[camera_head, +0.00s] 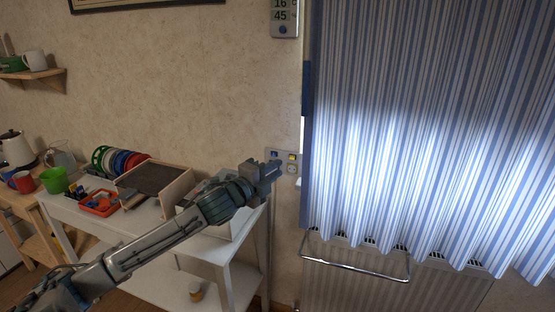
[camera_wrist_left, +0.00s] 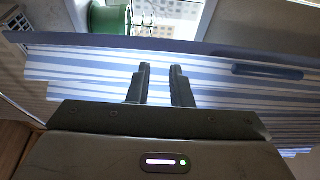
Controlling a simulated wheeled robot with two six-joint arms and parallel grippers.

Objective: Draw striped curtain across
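The blue-and-white striped curtain (camera_head: 420,130) hangs in folds over the right of the head view, lit from behind. A dark blue band runs down its left edge, with a blue handle (camera_head: 306,88) on it. My left gripper (camera_head: 278,172) is left of this edge, in front of the wall, apart from the curtain in the picture. In the left wrist view, its two fingers (camera_wrist_left: 161,67) stand apart with nothing held between them. The curtain (camera_wrist_left: 90,70) shows behind them, and the handle (camera_wrist_left: 268,72) lies to their right. My right gripper is not in view.
A radiator (camera_head: 350,280) with a chrome rail (camera_head: 355,262) is below the curtain. A wall switch panel (camera_head: 291,157) is near my gripper. A green pot (camera_wrist_left: 110,19) stands by the window.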

